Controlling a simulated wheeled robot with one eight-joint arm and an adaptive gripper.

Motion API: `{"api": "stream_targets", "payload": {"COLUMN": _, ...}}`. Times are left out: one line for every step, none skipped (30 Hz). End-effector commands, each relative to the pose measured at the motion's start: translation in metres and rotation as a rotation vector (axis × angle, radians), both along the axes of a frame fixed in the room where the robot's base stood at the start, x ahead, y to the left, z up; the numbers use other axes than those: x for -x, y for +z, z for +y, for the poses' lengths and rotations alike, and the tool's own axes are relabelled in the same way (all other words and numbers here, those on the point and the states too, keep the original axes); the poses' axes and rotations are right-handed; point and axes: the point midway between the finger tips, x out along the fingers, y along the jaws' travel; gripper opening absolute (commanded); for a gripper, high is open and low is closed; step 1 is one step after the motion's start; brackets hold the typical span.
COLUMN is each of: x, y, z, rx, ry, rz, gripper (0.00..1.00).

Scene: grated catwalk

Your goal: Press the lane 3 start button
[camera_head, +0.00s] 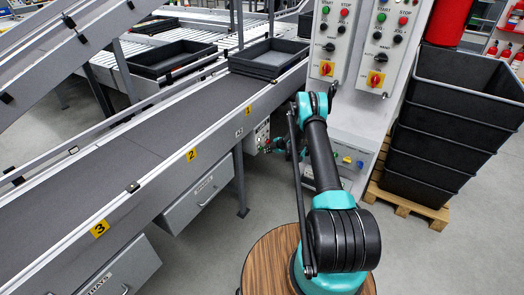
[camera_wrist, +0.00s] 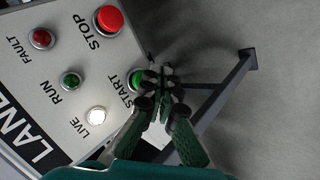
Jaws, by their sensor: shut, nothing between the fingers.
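A grey control panel (camera_wrist: 75,95) fills the left of the wrist view, tilted. It has a green START button (camera_wrist: 135,77), a red STOP button (camera_wrist: 109,19), a red FAULT lamp, a green RUN lamp and a bright white LIVE lamp. "LANE" is printed on a black strip; its number is out of view. My gripper (camera_wrist: 160,82) is shut and empty, its fingertips overlapping the START button's right edge. I cannot tell whether they touch it. In the head view, a small panel (camera_head: 262,137) sits under the conveyor, with my gripper beside it, mostly hidden by my arm.
The conveyor (camera_head: 130,160) carries yellow tags 1, 2 and 3 along its side, with black trays (camera_head: 268,56) at its far end. A tall cabinet (camera_head: 352,110) with START and STOP controls stands behind my arm. Stacked black bins (camera_head: 450,125) stand right. A dark frame (camera_wrist: 215,95) is beside my gripper.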

Motion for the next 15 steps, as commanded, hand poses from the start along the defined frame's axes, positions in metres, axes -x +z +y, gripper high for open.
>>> {"api": "stream_targets", "payload": {"x": 0.0000, "y": 0.0000, "z": 0.0000, "rx": 0.000, "ry": 0.000, "rz": 0.000, "gripper": 0.00}}
{"api": "stream_targets", "payload": {"x": 0.0000, "y": 0.0000, "z": 0.0000, "rx": 0.000, "ry": 0.000, "rz": 0.000, "gripper": 0.00}}
{"api": "stream_targets", "payload": {"x": 0.0000, "y": 0.0000, "z": 0.0000, "rx": 0.000, "ry": 0.000, "rz": 0.000, "gripper": 0.00}}
{"api": "stream_targets", "payload": {"x": 0.0000, "y": 0.0000, "z": 0.0000, "rx": 0.000, "ry": 0.000, "rz": 0.000, "gripper": 0.00}}
{"api": "stream_targets", "payload": {"x": -0.0001, "y": 0.0000, "z": 0.0001, "rx": 0.000, "ry": 0.000, "rz": 0.000, "gripper": 0.00}}
{"api": "stream_targets", "payload": {"x": -0.0003, "y": 0.0001, "z": 0.0004, "rx": 0.000, "ry": 0.000, "rz": 0.000, "gripper": 0.00}}
{"api": "stream_targets", "payload": {"x": -0.0005, "y": 0.0001, "z": 0.0008, "rx": 0.000, "ry": 0.000, "rz": 0.000, "gripper": 0.00}}
{"api": "stream_targets", "payload": {"x": -0.0009, "y": 0.0000, "z": 0.0013, "rx": 0.000, "ry": 0.000, "rz": 0.000, "gripper": 0.00}}
{"api": "stream_targets", "payload": {"x": -0.0016, "y": 0.0000, "z": 0.0022, "rx": 0.000, "ry": 0.000, "rz": 0.000, "gripper": 0.00}}
{"api": "stream_targets", "payload": {"x": -0.0021, "y": 0.0001, "z": 0.0030, "rx": 0.000, "ry": 0.000, "rz": 0.000, "gripper": 0.00}}
{"api": "stream_targets", "payload": {"x": -0.0027, "y": 0.0001, "z": 0.0038, "rx": 0.000, "ry": 0.000, "rz": 0.000, "gripper": 0.00}}
{"api": "stream_targets", "payload": {"x": -0.0036, "y": 0.0001, "z": 0.0049, "rx": 0.000, "ry": 0.000, "rz": 0.000, "gripper": 0.00}}
{"api": "stream_targets", "payload": {"x": -0.0042, "y": 0.0002, "z": 0.0057, "rx": 0.000, "ry": 0.000, "rz": 0.000, "gripper": 0.00}}
{"api": "stream_targets", "payload": {"x": -0.0046, "y": 0.0002, "z": 0.0063, "rx": 0.000, "ry": 0.000, "rz": 0.000, "gripper": 0.00}}
{"api": "stream_targets", "payload": {"x": -0.0050, "y": 0.0002, "z": 0.0068, "rx": 0.000, "ry": 0.000, "rz": 0.000, "gripper": 0.00}}
